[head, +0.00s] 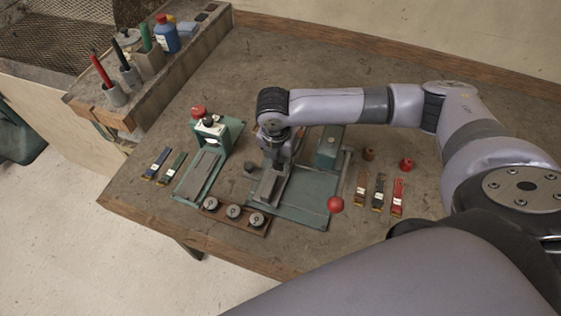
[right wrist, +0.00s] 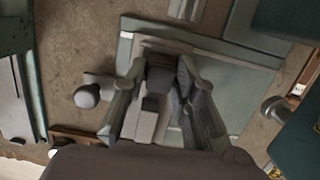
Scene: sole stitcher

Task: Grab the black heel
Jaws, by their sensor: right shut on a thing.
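My right gripper (head: 274,180) reaches down over the green machine base (head: 310,203) in the middle of the table. In the right wrist view its fingers (right wrist: 160,72) are shut on a small dark piece (right wrist: 160,82), which looks like the black heel. The fingers hide much of it, and in the head view I cannot make it out. I cannot tell whether it touches the base below. A brown heel-like piece (head: 369,154) and a red one (head: 405,165) stand at the right of the base. My left gripper is not in view.
A second green machine (head: 205,170) stands to the left. A wooden rack (head: 235,215) with several round discs lies in front. A red ball knob (head: 335,204) sticks up at the base's right. Coloured strips (head: 378,194) lie further right. The back of the table is clear.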

